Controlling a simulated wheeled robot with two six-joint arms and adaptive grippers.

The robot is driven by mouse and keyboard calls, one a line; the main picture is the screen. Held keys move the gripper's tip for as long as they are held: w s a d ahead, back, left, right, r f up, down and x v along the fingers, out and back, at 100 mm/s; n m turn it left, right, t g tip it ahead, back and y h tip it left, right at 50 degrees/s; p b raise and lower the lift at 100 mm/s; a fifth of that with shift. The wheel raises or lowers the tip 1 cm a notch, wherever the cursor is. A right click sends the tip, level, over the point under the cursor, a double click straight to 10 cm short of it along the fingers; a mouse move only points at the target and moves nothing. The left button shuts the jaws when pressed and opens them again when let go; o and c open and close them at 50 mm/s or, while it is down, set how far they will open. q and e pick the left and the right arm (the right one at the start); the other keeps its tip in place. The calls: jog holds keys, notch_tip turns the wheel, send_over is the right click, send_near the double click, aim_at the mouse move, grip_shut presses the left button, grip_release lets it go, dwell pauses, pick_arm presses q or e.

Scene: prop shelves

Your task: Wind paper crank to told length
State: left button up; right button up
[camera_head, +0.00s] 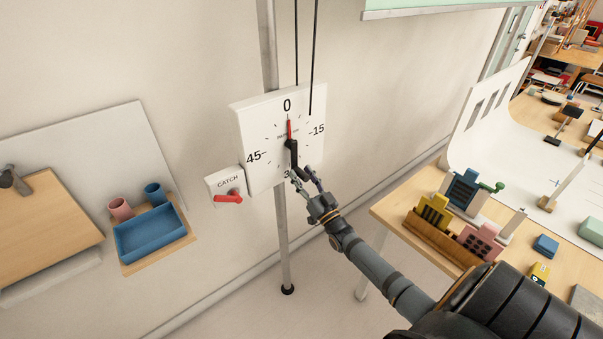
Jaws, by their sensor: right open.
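A white dial panel (262,160) is mounted on a post in front of the wall. It is marked 0 at the top, 15 at the right and 45 at the left; the bottom number is partly hidden. Its red pointer (289,129) points up at 0. A black crank (294,156) extends down from the dial's centre. My right gripper (306,182) is open at the crank's lower end; I cannot tell whether it touches it. A white box labelled CATCH (222,179) with a red lever (229,198) sits at the dial's lower left. My left gripper is not in view.
Two black cords (296,50) run above the dial. At left, a wooden shelf (181,243) bears a blue tray (148,236) and pink and blue cups. At right, a wooden table (400,208) holds several coloured props. The floor below the dial is clear around the post's foot (287,289).

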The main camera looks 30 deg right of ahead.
jog(key=shift+w+r, duration=0.15)
jog(key=shift+w, duration=0.2)
grip_shut()
